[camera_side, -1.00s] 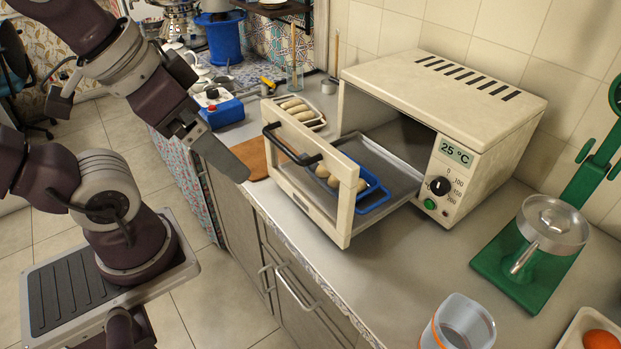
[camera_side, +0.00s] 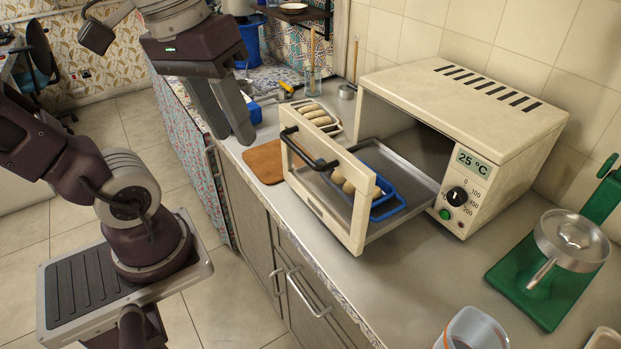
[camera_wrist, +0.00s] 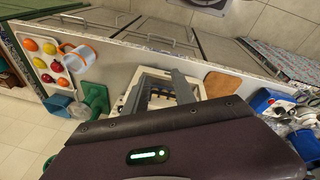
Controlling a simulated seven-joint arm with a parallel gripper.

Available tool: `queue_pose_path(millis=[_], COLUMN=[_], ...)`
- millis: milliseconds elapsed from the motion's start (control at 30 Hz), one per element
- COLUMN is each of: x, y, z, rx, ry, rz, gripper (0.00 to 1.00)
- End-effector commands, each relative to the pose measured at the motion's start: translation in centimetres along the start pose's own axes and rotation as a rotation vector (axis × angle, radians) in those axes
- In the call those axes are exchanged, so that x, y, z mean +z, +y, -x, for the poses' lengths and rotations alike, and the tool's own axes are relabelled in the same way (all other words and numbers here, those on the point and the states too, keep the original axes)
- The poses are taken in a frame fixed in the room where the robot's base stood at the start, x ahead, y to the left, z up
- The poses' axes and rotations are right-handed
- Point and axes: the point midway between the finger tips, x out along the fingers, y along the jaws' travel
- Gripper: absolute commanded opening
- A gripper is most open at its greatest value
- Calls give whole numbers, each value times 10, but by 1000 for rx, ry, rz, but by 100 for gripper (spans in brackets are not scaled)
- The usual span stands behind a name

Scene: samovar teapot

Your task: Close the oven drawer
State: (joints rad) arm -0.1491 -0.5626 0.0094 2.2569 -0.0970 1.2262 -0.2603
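The cream oven (camera_side: 465,110) stands on the counter against the tiled wall. Its drawer (camera_side: 325,200) is pulled out toward the front left, with a dark bar handle (camera_side: 308,152) on its front panel. A blue tray (camera_side: 385,208) with pale round pieces sits inside the drawer. My gripper (camera_side: 231,136) points down, left of the drawer front and apart from it. Its two fingers are spread and empty. In the wrist view the fingers (camera_wrist: 150,82) are apart, with the drawer partly visible between and beyond them.
A dish of pale rolls (camera_side: 318,117) stands behind the drawer. A brown board (camera_side: 263,162) lies left of it. A green stand with a metal pan (camera_side: 570,238) is at the right, and a clear container (camera_side: 475,330) is at the front. Free counter lies before the oven.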

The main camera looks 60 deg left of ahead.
Motion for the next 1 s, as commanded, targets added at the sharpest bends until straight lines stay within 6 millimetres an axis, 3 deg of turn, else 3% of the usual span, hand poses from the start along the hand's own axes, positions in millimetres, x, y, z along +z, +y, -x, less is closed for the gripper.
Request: queue_pose_path(millis=[33, 133, 300, 400, 600, 833, 867, 1000], x=[-2, -8, -35, -57, -101, -144, -149, -140], y=[-2, -1, -2, -8, -36, -90, -99, -99], z=[-7, -14, -14, -10, -2, 4, 4, -31], rx=[-10, -33, -107, -160, -271, -414, 425, 447], ry=[-115, -359, -789, -1023, -1469, -2007, 2041, 2040], rz=[201, 646, 1354, 1666, 2092, 2340, -2307, -2325], gripper=[20, 0, 0, 0, 0, 0, 0, 0])
